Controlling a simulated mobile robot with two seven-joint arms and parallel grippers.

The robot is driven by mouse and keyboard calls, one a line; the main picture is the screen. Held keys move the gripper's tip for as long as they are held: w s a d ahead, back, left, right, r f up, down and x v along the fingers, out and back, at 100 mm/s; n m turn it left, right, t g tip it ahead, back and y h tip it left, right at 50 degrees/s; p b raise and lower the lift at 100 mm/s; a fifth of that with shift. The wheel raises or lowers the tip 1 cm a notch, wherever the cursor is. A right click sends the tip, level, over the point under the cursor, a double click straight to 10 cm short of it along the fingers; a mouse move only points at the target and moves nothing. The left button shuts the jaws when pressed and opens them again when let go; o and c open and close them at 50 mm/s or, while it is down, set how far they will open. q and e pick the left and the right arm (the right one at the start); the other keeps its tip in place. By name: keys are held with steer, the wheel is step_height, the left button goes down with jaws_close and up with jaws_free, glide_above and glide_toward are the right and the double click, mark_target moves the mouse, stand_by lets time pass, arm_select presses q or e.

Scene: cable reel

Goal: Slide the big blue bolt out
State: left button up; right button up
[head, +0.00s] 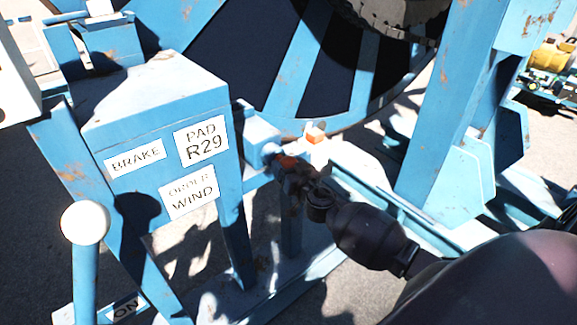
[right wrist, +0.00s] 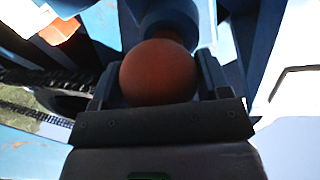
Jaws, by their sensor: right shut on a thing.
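An orange-red round knob (right wrist: 158,72) sits between the two fingers of my right gripper (head: 293,172), which is shut on it. In the head view the knob (head: 284,161) is mostly hidden by the gripper. It is at the end of a blue housing (head: 259,138) beside the brake box, on the reel frame. The bolt's shaft is in shadow behind the knob, so I cannot tell how far it stands out. My left gripper is not in view.
The blue brake box (head: 150,105) with white labels stands left of my right gripper. A lever with a white ball (head: 85,222) is at lower left. A small orange block (head: 316,134) sits close behind the gripper. A blue upright (head: 447,110) stands to the right.

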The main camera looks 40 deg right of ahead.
steer(key=s, duration=1)
steer(key=shift+s+d, duration=0.3)
steer(key=shift+d, duration=0.05)
steer(key=shift+f, duration=0.15)
steer(key=o, duration=1)
steer(key=shift+s, duration=0.1)
steer(key=shift+o, duration=1.2)
steer(key=shift+s, duration=0.15)
steer(key=s+a, duration=0.1)
steer(key=s, duration=0.9)
steer(key=shift+s, duration=0.25)
